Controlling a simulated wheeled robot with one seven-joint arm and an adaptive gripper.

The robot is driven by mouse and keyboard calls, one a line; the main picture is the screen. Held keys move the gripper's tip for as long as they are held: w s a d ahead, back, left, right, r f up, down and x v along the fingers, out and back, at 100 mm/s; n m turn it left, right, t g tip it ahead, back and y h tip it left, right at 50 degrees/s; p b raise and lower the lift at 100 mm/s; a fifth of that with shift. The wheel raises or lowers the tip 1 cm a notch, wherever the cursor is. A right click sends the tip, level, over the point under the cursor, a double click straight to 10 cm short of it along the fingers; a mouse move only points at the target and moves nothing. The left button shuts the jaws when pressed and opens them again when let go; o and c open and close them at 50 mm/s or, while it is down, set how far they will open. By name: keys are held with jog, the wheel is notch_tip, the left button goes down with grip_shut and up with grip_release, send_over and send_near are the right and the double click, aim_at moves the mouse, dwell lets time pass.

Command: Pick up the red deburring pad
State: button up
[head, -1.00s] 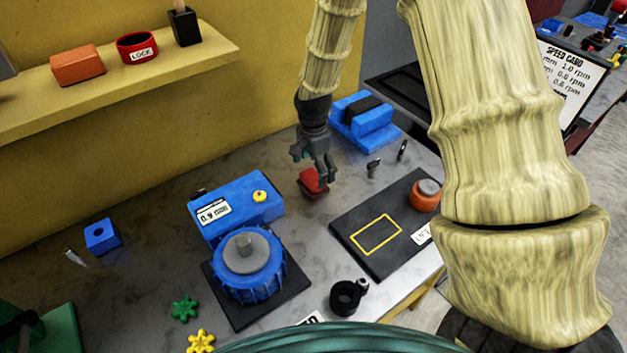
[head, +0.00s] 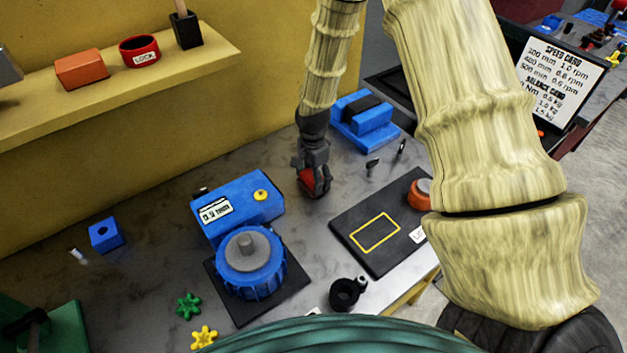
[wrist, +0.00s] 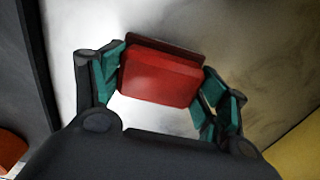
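The red deburring pad (head: 308,180) is at the bench surface behind the blue positioner, partly hidden by my gripper (head: 314,184). In the wrist view the pad (wrist: 160,75) shows as a red block with a darker red edge behind it. The fingers of my gripper (wrist: 163,82), with teal inner faces, stand on its left and right sides. They are very close to the pad; I cannot tell whether both touch it. I see no clear lift of the pad from the bench.
The blue positioner (head: 235,205) with its round table stands front left of the pad. A black mat (head: 375,255) with a yellow outline lies to the right. A blue block fixture (head: 365,120) stands behind right.

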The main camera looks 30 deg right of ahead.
jog(key=c, duration=0.3)
jog(key=shift+c, duration=0.2)
jog(key=shift+r+b, duration=1.55)
jog(key=shift+r, duration=3.5)
